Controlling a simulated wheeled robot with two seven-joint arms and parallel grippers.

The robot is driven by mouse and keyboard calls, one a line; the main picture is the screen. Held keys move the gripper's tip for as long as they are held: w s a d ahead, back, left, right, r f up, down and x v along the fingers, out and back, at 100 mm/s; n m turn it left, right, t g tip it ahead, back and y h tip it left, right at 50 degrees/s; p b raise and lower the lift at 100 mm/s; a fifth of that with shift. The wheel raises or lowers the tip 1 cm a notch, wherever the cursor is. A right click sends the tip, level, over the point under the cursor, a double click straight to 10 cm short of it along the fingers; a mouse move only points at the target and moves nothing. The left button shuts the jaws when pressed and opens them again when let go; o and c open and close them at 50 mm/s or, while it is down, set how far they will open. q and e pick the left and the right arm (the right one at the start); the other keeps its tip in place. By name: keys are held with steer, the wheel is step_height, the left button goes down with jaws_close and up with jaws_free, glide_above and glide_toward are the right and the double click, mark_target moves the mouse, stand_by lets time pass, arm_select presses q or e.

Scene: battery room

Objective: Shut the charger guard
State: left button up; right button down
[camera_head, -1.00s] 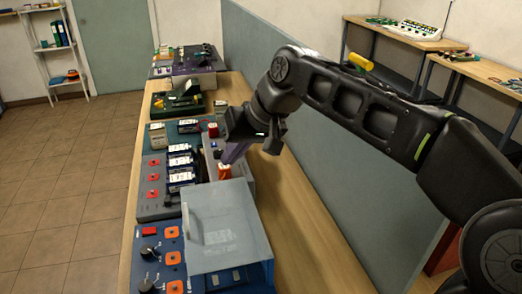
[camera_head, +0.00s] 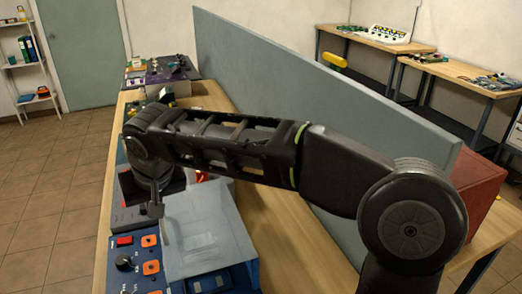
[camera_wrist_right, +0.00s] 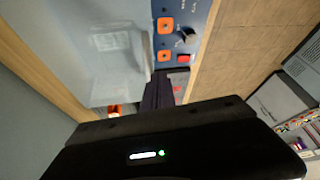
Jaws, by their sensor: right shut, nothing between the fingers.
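The charger guard (camera_head: 207,232) is a pale see-through cover with a handle on its left side, over the blue charger (camera_head: 133,283) at the near end of the bench. The angle of the guard is hard to judge, and I cannot tell how far open it stands. It also shows in the right wrist view (camera_wrist_right: 104,42), its handle edge towards the charger's controls. My right gripper (camera_head: 156,208) is shut and empty, pointing down beside the guard's left edge near the handle. Whether it touches the guard is unclear. My left gripper is not in view.
My right arm hides much of the bench behind. A grey partition (camera_head: 300,110) runs along the bench's right side. Open tiled floor (camera_head: 55,210) lies left.

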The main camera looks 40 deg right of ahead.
steer(key=shift+a+f+b, duration=0.2)
steer(key=shift+f+b, duration=0.1)
steer(key=shift+f, duration=0.25)
steer(key=shift+a+f+b, duration=0.15)
steer(key=shift+f+b, duration=0.1)
steer(key=shift+f, duration=0.25)
steer(key=shift+r, duration=0.1)
steer(key=r+p, duration=0.3)
steer(key=r, duration=0.1)
steer(key=shift+d, duration=0.35)
steer(key=s+a+r, duration=0.2)
steer(key=a+r, duration=0.3)
steer(key=a, duration=0.3)
steer(key=shift+b, duration=0.3)
steer(key=shift+s+a, duration=0.1)
